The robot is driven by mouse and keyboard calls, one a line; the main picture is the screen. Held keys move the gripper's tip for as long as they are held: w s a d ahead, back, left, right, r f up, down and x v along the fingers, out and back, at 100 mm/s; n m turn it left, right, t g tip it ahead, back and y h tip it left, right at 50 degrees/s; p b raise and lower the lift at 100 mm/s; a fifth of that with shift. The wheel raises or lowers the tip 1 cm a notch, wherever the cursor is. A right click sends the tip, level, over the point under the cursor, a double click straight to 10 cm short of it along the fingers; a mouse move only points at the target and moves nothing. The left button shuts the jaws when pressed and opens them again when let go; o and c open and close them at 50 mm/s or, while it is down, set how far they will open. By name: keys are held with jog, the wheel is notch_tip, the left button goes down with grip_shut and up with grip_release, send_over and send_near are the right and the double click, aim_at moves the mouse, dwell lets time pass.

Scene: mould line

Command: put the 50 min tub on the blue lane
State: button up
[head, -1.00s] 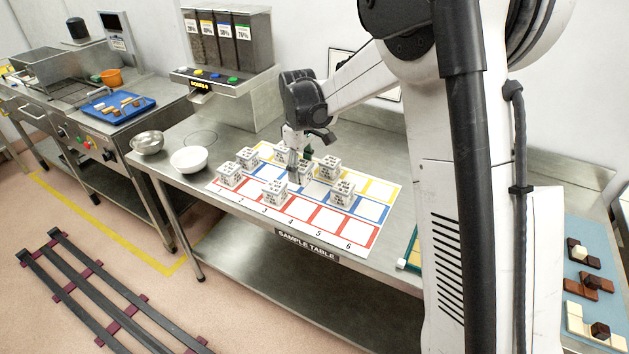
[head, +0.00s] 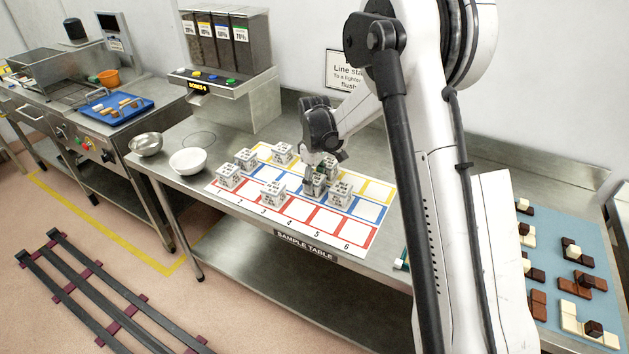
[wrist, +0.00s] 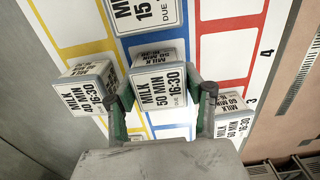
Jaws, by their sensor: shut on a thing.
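My gripper (wrist: 164,96) is shut on a white tub (wrist: 156,82) labelled "MILK 50 MIN 16:30 DUE", with one finger on each side. In the head view my gripper (head: 315,184) and this tub are over the blue lane (head: 368,210), left of another tub (head: 341,193). I cannot tell whether the held tub touches the mat. In the wrist view a tub (wrist: 86,88) stands on the yellow lane to the left.
More tubs stand on the mat, including one at the front (head: 273,195) and one at the left end (head: 228,176). A white bowl (head: 188,161) and a steel bowl (head: 146,144) are left of the mat. Blue lane squares toward the right end are clear.

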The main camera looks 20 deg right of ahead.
jog(key=shift+f, duration=0.15)
jog(key=o, duration=1.2)
jog(key=shift+o, duration=0.2)
